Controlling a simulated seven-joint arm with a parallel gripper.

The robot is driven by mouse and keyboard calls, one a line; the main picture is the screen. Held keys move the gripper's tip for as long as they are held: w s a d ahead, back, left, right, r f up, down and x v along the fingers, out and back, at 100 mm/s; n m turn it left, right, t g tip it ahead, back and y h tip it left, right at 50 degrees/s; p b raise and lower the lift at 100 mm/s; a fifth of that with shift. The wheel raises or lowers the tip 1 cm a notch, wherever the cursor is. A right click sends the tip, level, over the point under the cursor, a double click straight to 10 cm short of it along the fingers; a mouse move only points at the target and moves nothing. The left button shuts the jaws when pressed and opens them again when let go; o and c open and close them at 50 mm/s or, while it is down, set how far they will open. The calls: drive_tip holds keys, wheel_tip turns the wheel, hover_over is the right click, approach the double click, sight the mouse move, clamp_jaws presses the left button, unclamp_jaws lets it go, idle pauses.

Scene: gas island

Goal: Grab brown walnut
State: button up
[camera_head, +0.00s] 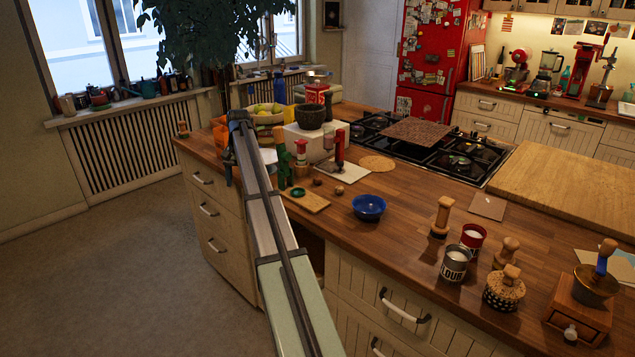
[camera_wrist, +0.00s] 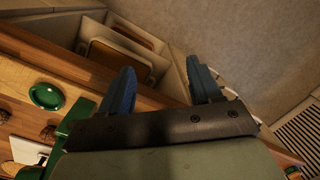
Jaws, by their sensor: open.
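Small brown walnuts lie on the wooden counter near the small cutting board; one walnut (camera_head: 317,182) and another walnut (camera_head: 339,190) show in the head view. In the wrist view a brown walnut (camera_wrist: 48,132) lies at the left, below a green lid (camera_wrist: 47,95), with others at the left edge. My gripper (camera_head: 229,172) is to the left of the walnuts, by the counter's left edge. In the wrist view my gripper (camera_wrist: 160,66) has its two blue fingers apart, with nothing between them. The fingers point over the counter's side, away from the walnuts.
A green pepper mill (camera_head: 283,160) and red-topped mills stand close to the walnuts. A blue bowl (camera_head: 369,207) is to their right. A dark stone mortar (camera_head: 311,116) sits on a white block behind. An open compartment (camera_wrist: 125,45) shows below the counter edge.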

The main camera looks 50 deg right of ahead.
drive_tip(key=s+d+r+m, duration=0.1)
drive_tip(key=d+r, duration=0.3)
drive_tip(key=r, duration=0.4)
drive_tip(key=s+d+r+m+h, duration=0.1)
drive_tip(key=d+r, duration=0.3)
drive_tip(key=r, duration=0.4)
drive_tip(key=s+d+r, duration=0.2)
drive_tip(key=d+r, duration=0.3)
drive_tip(key=r, duration=0.2)
drive_tip(key=m, duration=0.6)
hover_over(317, 180)
wheel_tip(317, 180, down, 14)
drive_tip(key=r, duration=0.1)
wheel_tip(317, 180, down, 8)
drive_tip(key=shift+s+d+f, duration=0.1)
drive_tip(key=shift+s+d, duration=0.05)
drive_tip(key=shift+w+f, duration=0.2)
drive_tip(key=shift+f, duration=2.9)
drive_tip(key=c, duration=1.1)
